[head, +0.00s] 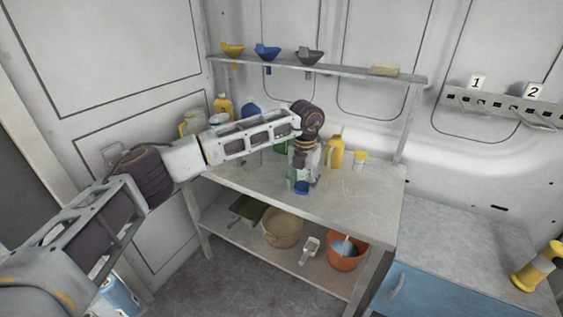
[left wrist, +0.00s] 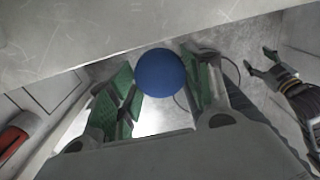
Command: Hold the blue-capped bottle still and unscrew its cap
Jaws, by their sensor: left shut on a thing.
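The blue cap (head: 301,187) shows at the front of the workbench in the head view, just below my left gripper (head: 302,168). In the left wrist view the cap (left wrist: 160,72) is a round blue disc between the green-padded fingers of my left gripper (left wrist: 160,90). That gripper is shut on the blue-capped bottle, whose body is mostly hidden by the fingers and the cap. My right gripper (left wrist: 263,63) shows at the right of the left wrist view, apart from the bottle, with its dark fingers spread and empty. It is outside the head view.
Funnels stand on the upper shelf (head: 345,70). An orange bucket (head: 345,255) sits below. A blue cabinet (head: 435,292) stands at the right. The bench's right front is clear.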

